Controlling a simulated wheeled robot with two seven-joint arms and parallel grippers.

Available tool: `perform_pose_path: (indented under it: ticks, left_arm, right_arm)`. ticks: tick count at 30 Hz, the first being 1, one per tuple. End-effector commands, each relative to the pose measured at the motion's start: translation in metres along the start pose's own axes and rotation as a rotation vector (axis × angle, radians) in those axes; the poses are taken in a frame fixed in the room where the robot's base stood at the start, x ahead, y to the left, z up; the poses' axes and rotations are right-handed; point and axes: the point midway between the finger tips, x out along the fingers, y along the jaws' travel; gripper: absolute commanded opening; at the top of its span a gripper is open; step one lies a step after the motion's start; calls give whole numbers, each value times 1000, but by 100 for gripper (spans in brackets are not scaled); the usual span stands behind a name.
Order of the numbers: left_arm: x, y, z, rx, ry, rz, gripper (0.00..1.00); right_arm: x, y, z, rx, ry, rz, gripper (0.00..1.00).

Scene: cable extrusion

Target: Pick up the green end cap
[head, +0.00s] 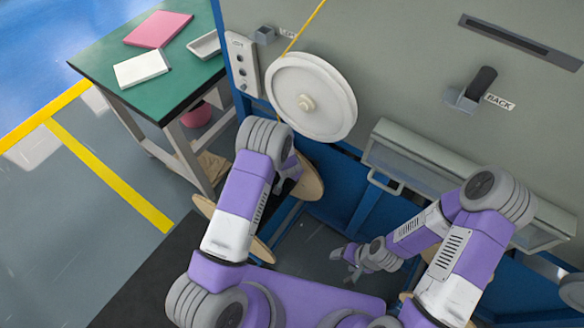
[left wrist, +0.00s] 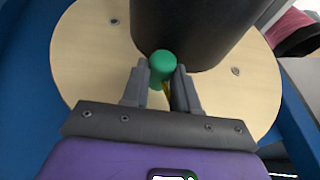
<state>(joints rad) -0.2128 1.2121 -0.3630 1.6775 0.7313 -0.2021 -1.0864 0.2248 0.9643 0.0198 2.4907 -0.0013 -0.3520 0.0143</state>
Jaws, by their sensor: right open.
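The green end cap (left wrist: 162,65) shows in the left wrist view, in front of a dark cylinder. A bit of yellow shows just below it. My left gripper (left wrist: 161,82) has its two fingertips on either side of the cap; whether they press on it I cannot tell. In the head view my left gripper (head: 290,178) is partly hidden behind its own arm, near the wooden reel, and the cap cannot be made out. My right gripper (head: 347,258) is open and empty, low over the floor in front of the machine.
A round wooden reel flange (left wrist: 85,60) lies behind the cap around the dark cylinder. A white pulley wheel (head: 290,85) with a yellow cable (head: 307,30) is on the machine panel (head: 400,60). A green table (head: 105,65) stands at upper left. Floor at left is clear.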

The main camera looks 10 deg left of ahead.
Motion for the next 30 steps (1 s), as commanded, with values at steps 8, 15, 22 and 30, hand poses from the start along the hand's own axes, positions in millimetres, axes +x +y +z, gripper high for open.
perform_pose_path:
  ticks: [8, 15, 22, 30]
  left_arm:
    - [0, 0, 0, 0, 0, -1, 0]
    - [-5, -2, 0, 0, -1, 0, 0]
    - [-33, -8, -10, 1, 3, -1, 0]
    - [-70, -18, -10, -4, -7, 1, 0]
  right_arm:
    - [0, 0, 0, 0, 0, 0, 66]
    - [-4, -2, 0, 0, 0, 0, 66]
    - [-19, -7, 1, 0, 0, 0, 66]
    - [-35, -13, 1, 0, 1, 0, 66]
